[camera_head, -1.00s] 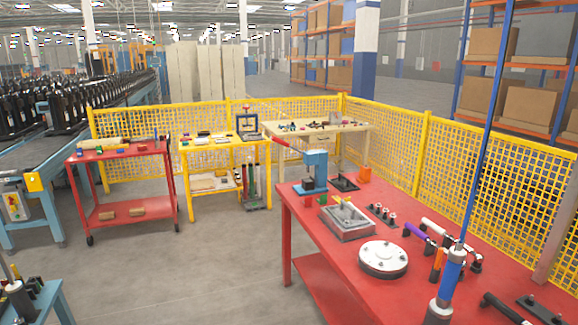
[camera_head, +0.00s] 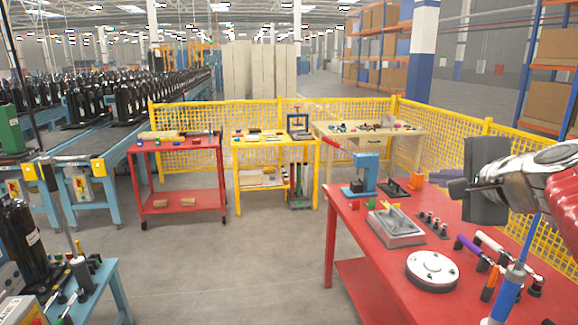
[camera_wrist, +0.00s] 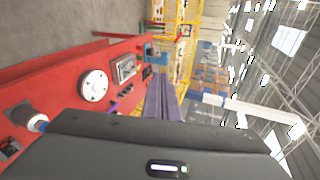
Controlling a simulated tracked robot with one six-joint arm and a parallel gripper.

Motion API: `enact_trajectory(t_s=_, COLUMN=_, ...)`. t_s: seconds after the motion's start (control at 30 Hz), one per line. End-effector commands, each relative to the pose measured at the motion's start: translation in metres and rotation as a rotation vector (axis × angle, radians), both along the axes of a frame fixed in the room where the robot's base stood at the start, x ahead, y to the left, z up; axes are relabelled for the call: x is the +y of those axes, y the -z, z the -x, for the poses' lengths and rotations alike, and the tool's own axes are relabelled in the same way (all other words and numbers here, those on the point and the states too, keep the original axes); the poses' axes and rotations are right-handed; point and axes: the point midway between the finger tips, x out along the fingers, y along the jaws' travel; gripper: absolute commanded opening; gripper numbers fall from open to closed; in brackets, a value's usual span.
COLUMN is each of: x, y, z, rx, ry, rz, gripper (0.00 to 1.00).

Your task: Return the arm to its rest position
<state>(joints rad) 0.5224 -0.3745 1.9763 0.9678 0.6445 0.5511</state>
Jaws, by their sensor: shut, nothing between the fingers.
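My gripper (camera_head: 448,174) is at the right of the head view, raised above the right red workbench (camera_head: 375,275). Its dark grey fingers point left and away from the red and silver arm. In the wrist view my gripper (camera_wrist: 161,95) shows its fingers together, with nothing between them. The wrist view is turned on its side, with the red bench at left.
On the bench are a blue press (camera_head: 362,175), a grey tray (camera_head: 396,228), a round white flange (camera_head: 432,270) and a blue upright tool (camera_head: 507,295). Yellow mesh fencing (camera_head: 350,107) runs behind. The grey floor (camera_head: 220,260) is open at centre.

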Motion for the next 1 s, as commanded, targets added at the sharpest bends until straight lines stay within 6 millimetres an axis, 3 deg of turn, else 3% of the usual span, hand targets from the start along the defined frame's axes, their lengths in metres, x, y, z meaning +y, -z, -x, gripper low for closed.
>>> enact_trajectory(t_s=0.03, x=0.024, y=0.017, z=0.008, rx=0.04, ry=-0.066, rz=0.069, gripper=0.0)
enact_trajectory(t_s=0.2, x=0.081, y=0.078, z=0.046, rx=0.181, ry=-0.288, rz=0.336, gripper=0.0)
enact_trajectory(t_s=0.4, x=0.125, y=0.15, z=0.105, rx=0.323, ry=-0.568, rz=0.661, gripper=0.0)
enact_trajectory(t_s=0.53, x=0.139, y=0.193, z=0.146, rx=0.402, ry=-0.755, rz=0.875, gripper=0.0)
enact_trajectory(t_s=0.7, x=0.142, y=0.237, z=0.191, rx=0.479, ry=-0.968, rz=1.125, gripper=0.0)
enact_trajectory(t_s=0.83, x=0.139, y=0.253, z=0.207, rx=0.505, ry=-1.06, rz=1.229, gripper=0.0)
enact_trajectory(t_s=1.0, x=0.138, y=0.256, z=0.211, rx=0.514, ry=-1.078, rz=1.254, gripper=0.0)
